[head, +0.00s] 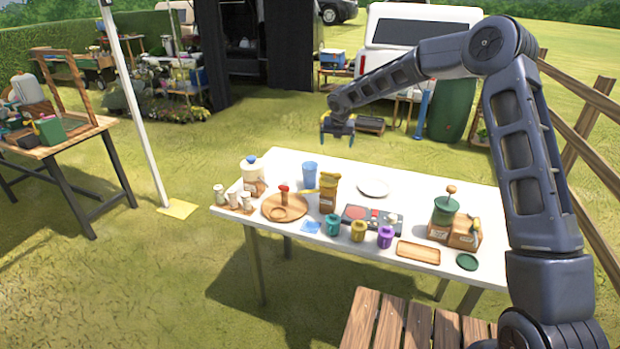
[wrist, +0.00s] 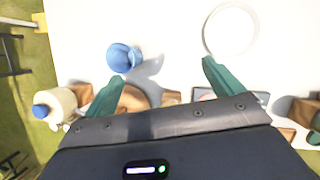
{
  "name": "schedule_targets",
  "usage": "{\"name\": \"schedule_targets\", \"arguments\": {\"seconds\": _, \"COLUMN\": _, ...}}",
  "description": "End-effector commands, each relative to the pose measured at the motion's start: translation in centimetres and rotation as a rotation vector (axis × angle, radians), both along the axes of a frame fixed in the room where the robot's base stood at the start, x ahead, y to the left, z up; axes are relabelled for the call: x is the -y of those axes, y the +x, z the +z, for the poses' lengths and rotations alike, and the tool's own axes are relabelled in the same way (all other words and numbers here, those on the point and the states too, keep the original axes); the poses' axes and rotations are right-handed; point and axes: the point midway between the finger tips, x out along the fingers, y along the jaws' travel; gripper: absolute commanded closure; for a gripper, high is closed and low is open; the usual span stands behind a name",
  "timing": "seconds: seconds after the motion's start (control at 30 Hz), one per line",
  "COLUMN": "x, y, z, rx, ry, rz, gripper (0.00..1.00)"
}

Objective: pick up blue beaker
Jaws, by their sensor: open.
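The blue beaker (head: 310,174) stands upright near the back edge of the white table (head: 285,163), left of its middle. My gripper (head: 337,139) is open and empty, above the table's back edge, higher than the beaker and a little to its right in the head view. In the wrist view, the blue beaker (wrist: 124,57) shows from above, near the tip of the left teal finger. It is not centred between the fingertips of my gripper (wrist: 163,71).
Right of the beaker are an amber-brown container (head: 328,193) and a white plate (head: 373,188). A white jar with a blue lid (head: 252,172) stands left. A round wooden board (head: 297,212), several small cups and wooden trays fill the front. The back edge around the beaker is mostly clear.

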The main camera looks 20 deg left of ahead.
Motion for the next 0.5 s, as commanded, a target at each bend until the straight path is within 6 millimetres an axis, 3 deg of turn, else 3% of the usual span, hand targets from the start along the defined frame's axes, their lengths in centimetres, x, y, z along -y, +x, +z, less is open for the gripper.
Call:
{"name": "schedule_targets", "arguments": {"seconds": 0.03, "x": -1.8, "y": -0.1, "z": -1.6, "rx": -0.002, "ry": -0.009, "rz": 0.062, "gripper": 0.08}}
{"name": "schedule_targets", "arguments": {"seconds": 0.2, "x": -6.4, "y": -0.4, "z": -5.3, "rx": 0.009, "ry": -0.034, "rz": 0.25, "gripper": 0.08}}
{"name": "schedule_targets", "arguments": {"seconds": 0.33, "x": -8.4, "y": -0.6, "z": -7.1, "rx": 0.019, "ry": -0.045, "rz": 0.339, "gripper": 0.08}}
{"name": "schedule_targets", "arguments": {"seconds": 0.5, "x": -9.5, "y": -0.7, "z": -8.0, "rx": 0.023, "ry": -0.051, "rz": 0.383, "gripper": 0.08}}
